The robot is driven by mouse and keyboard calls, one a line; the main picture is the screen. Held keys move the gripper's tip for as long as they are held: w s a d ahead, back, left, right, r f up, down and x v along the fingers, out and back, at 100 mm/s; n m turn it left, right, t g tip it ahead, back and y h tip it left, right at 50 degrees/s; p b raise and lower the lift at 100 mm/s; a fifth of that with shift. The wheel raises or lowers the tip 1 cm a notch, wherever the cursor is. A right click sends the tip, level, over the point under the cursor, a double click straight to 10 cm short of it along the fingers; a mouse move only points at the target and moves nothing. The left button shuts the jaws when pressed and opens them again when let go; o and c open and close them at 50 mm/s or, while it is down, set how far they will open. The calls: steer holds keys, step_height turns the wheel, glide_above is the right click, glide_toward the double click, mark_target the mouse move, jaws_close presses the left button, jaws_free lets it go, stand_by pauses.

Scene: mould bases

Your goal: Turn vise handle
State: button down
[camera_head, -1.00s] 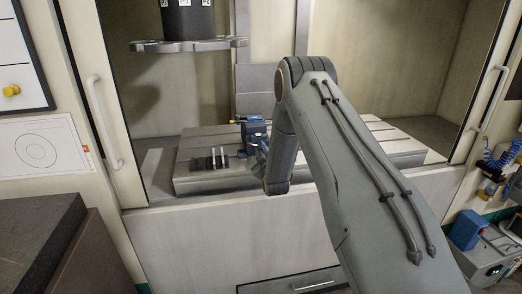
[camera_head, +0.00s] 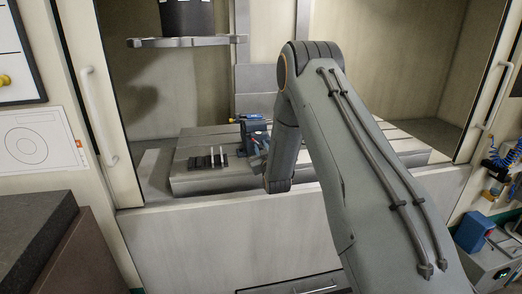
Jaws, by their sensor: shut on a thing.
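The vise (camera_head: 207,161) is a low dark block with upright pale bars, on the left part of the grey machine table (camera_head: 200,184). My gripper (camera_head: 246,150) is just right of the vise, small and partly hidden by my wrist and arm. It is shut on the vise handle, at the vise's right end. The handle itself is too small and covered to make out. My dark and blue wrist part is tilted, its top leaning left.
A dark cylindrical spindle with a grey disc (camera_head: 187,42) hangs above the table at the left. Open machine doors with white handles (camera_head: 99,115) stand on both sides. My arm fills the right middle. The table's right part is bare.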

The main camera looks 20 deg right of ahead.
steer(key=c, duration=1.2)
jaws_free()
steer(key=shift+o, duration=0.2)
steer(key=s+b, duration=0.2)
steer(key=s, duration=0.5)
steer(key=shift+s+a, duration=0.35)
steer(key=shift+s, duration=0.05)
